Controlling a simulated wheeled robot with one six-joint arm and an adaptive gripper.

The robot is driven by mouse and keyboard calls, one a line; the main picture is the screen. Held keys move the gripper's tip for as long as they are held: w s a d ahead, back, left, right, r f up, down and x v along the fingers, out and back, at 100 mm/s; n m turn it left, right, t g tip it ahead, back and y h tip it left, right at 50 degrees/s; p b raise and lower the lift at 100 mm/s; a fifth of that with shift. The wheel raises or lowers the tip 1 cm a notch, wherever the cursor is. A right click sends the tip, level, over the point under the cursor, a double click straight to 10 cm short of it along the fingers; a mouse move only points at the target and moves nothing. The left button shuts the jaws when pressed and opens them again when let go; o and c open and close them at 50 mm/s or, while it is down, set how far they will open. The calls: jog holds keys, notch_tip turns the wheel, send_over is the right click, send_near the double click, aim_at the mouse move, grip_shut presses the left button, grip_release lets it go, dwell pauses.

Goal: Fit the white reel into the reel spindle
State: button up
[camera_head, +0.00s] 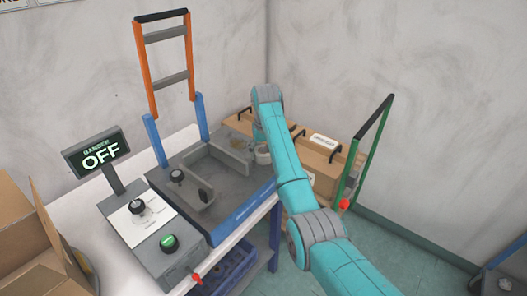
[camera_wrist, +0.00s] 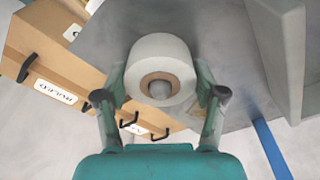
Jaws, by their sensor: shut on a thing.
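The white reel (camera_wrist: 150,48), with a brown inner core, is between the two fingers of my gripper (camera_wrist: 160,75) in the wrist view. The fingers are shut on its sides. A grey rounded shape (camera_wrist: 160,90) shows in the core's hole; I cannot tell whether it is a spindle. In the head view the reel (camera_head: 262,155) is a small pale patch beside my arm, at the right edge of the grey machine bed (camera_head: 232,182). My fingers are mostly hidden there by the arm. I cannot clearly make out the reel spindle in the head view.
Black knobs (camera_head: 177,176) and grey upright plates (camera_head: 230,158) stand on the bed. Cardboard boxes (camera_head: 310,160) with black handles and a green frame (camera_head: 376,140) are behind and right.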

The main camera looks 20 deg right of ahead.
jog(key=o, duration=1.3)
notch_tip(320, 180, up, 8)
jog(key=shift+s+f, duration=0.25)
jog(key=shift+s, duration=0.2)
